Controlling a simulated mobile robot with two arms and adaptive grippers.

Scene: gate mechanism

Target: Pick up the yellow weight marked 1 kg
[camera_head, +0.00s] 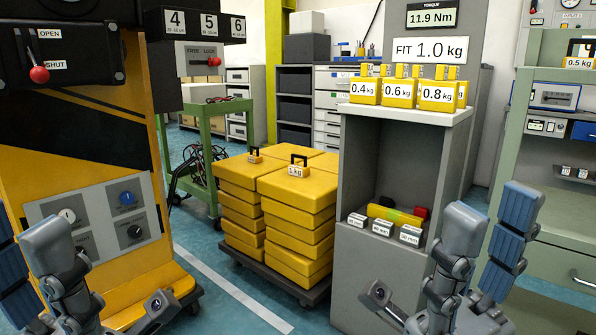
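A yellow weight with a black handle and a white tag ending in "kg" (298,171) sits on top of the front yellow stack in the head view; its number is too small to read surely. A similar handled weight (254,156) sits on the stack behind it. Yellow weights marked 0.4 kg (364,90), 0.6 kg (397,92) and 0.8 kg (437,96) stand on the grey cabinet's top; others behind them are partly hidden. My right gripper (491,215) is open and empty, low at right. My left gripper (24,245) looks open and empty, cut by the left edge.
The yellow stacks stand on a dark wheeled dolly (270,282). A grey cabinet (370,270) with small blocks in its niche stands right of it. A yellow lever machine (135,170) is at left. Striped floor (215,285) is clear between machine and dolly.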

